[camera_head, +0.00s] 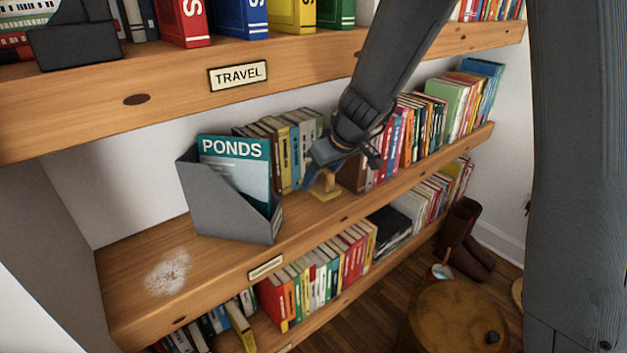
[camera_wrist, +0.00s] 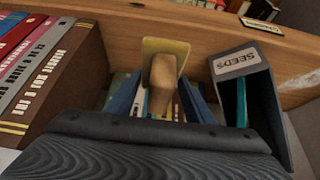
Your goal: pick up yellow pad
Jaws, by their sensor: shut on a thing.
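The yellow pad (camera_head: 327,194) is a small flat yellow piece with a tan block-like handle, at the middle shelf in front of the book row. In the wrist view the yellow pad (camera_wrist: 178,47) shows beyond the tan handle. My gripper (camera_head: 322,175) reaches down from above and is shut on the handle. In the wrist view the blue fingers of my gripper (camera_wrist: 160,98) stand on either side of the handle. Whether the pad touches the shelf is hard to tell.
A grey file box (camera_head: 225,215) holding a PONDS booklet stands left of my gripper. Brown and other books (camera_head: 400,135) stand close on the right. The upper TRAVEL shelf (camera_head: 170,88) overhangs. The middle shelf's left end is bare, with a white powdery patch (camera_head: 167,272).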

